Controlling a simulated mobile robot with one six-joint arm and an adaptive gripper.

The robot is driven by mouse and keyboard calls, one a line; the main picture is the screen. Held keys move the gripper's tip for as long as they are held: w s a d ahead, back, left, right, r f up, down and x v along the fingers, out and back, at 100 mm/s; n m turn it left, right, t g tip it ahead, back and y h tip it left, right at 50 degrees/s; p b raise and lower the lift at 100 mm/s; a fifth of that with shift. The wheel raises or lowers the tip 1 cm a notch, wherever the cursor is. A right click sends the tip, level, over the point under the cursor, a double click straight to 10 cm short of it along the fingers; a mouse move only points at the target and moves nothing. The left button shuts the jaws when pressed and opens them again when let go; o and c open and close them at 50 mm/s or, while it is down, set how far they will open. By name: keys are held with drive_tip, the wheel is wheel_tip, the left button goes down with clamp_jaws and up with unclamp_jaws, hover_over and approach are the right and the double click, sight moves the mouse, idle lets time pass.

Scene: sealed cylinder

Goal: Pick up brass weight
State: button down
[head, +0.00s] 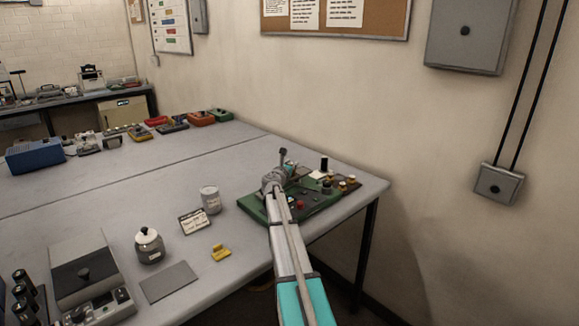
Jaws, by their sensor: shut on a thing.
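My gripper (286,172) is at the far end of my arm, over the left back part of a green board (318,204) at the table's right end. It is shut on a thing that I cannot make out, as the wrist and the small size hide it. Small brass-coloured pieces (346,184) stand at the board's right end, apart from my gripper; I cannot tell whether one is the brass weight. A yellow block-like piece (220,253) lies on the table to the left of my arm.
On the grey table (150,200) stand a grey canister (210,199), a label card (194,220), a lidded jar (149,246) and a boxy instrument (88,275). The table's middle is clear. The wall is close behind the board.

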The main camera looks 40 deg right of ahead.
drive_tip(key=shift+r+p, duration=1.3)
drive_tip(key=shift+r, duration=0.15)
drive_tip(key=s+a+r+p, duration=0.5)
drive_tip(key=s+r+p, duration=0.4)
drive_tip(key=s, duration=0.4)
drive_tip(key=shift+r+p, duration=0.3)
drive_tip(key=shift+r, duration=0.05)
drive_tip(key=shift+a, duration=0.1)
drive_tip(key=shift+s, duration=0.1)
